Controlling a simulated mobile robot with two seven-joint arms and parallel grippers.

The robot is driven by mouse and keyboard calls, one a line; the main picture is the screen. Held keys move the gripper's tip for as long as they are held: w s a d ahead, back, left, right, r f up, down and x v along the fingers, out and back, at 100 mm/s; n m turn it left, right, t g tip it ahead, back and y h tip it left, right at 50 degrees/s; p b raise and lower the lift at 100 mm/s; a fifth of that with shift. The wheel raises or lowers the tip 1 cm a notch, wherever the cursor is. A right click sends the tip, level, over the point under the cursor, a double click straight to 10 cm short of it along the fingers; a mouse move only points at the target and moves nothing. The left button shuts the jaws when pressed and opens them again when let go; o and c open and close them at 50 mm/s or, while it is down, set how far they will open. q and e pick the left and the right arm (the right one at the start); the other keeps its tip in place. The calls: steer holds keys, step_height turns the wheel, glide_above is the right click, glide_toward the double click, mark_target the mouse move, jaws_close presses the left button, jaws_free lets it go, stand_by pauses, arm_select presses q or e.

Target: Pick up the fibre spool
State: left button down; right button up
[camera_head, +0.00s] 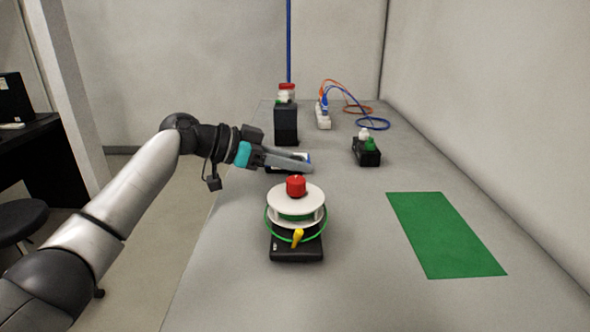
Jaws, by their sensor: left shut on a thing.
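The fibre spool (312,196), a white reel with green fibre wound on it, stands upright on a black base (297,254) on the bench. A red knob (296,186) is on its top, and a yellow piece (297,236) hangs at its front. My left gripper (300,163) is behind the spool, apart from it, low over the bench. It is shut on a small flat thing with white and blue parts, mostly hidden by the fingers. My right gripper is not in view.
A green mat (446,235) lies bare at the right. Behind it is a small black box (366,157) with white and green tops. A tall black box (286,126), a white power strip (323,117) and orange and blue cables (373,124) are at the back. The front bench is clear.

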arm_select(q)
step_height(320, 180, up, 9)
steer(key=p, duration=0.2)
steer(key=shift+r+p, duration=0.1)
steer(key=shift+p, duration=0.2)
step_height(320, 180, up, 10)
steer(key=p, duration=0.2)
steer(key=shift+f+p, duration=0.2)
steer(key=shift+p, duration=0.2)
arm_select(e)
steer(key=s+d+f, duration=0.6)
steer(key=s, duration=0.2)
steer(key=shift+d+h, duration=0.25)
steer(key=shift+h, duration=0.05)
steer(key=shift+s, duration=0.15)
